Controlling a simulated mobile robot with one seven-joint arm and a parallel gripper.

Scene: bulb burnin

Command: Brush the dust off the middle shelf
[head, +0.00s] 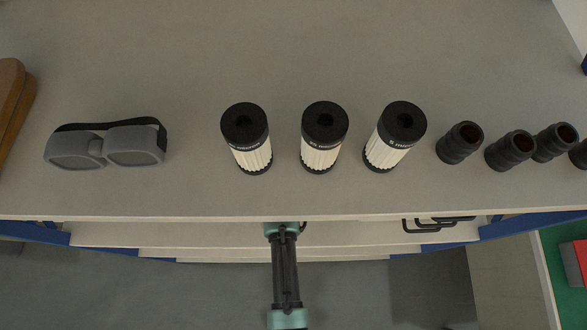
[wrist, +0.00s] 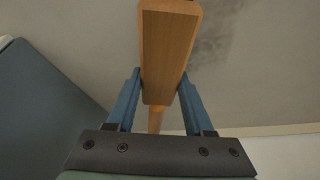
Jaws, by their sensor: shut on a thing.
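In the wrist view my gripper (wrist: 158,88) is shut on a wooden brush (wrist: 168,45), one blue finger on each side of it. The brush points away from my wrist over a grey shelf surface (wrist: 262,85). A dark smudge of dust (wrist: 212,35) lies on this surface, just right of the brush. Bristles are not visible, and I cannot tell whether the brush touches the shelf. In the head view my arm reaches under the top surface, which hides my gripper and the shelf below.
The top surface (head: 180,195) holds grey goggles (head: 105,146), three black-and-white cylinders (head: 322,155) and several dark sockets (head: 460,143). A brown object (head: 10,95) sits at the left edge. Black handles (head: 437,224) show below the front edge. A blue-grey panel (wrist: 40,115) stands left in the wrist view.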

